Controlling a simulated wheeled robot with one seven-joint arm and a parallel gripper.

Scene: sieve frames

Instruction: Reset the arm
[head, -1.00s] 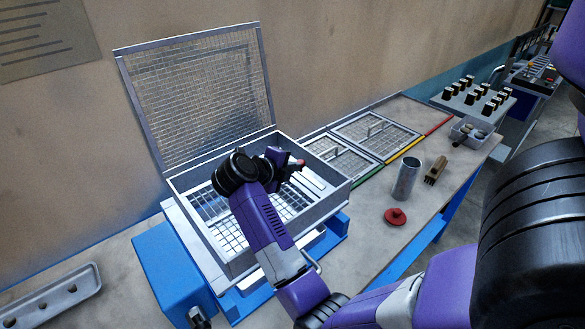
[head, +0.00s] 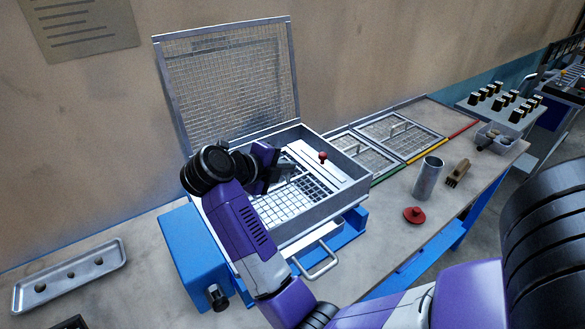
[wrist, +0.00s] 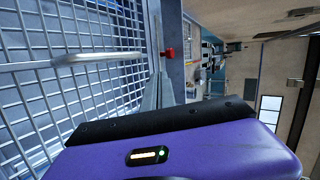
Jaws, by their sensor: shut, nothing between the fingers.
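My gripper (head: 264,166) is shut and empty. In the head view it is over the left-back part of an open grey sieve box (head: 352,177), whose mesh lid (head: 235,85) stands upright at the back. A grid with square openings (head: 290,205) lies inside the box. A small red knob (head: 322,157) stands on the right side of the box, apart from my gripper. In the wrist view the red knob (wrist: 168,53) is beyond the gripper body, and a light bar handle (wrist: 110,57) crosses in front of the grid (wrist: 60,110).
The box sits on a blue stand (head: 192,255). To the right are framed mesh panels (head: 400,135), a metal cylinder (head: 428,178), a red disc with a knob (head: 413,215), a brush (head: 458,172) and a rack of black-capped jars (head: 505,105). A grey tray (head: 70,275) is at left.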

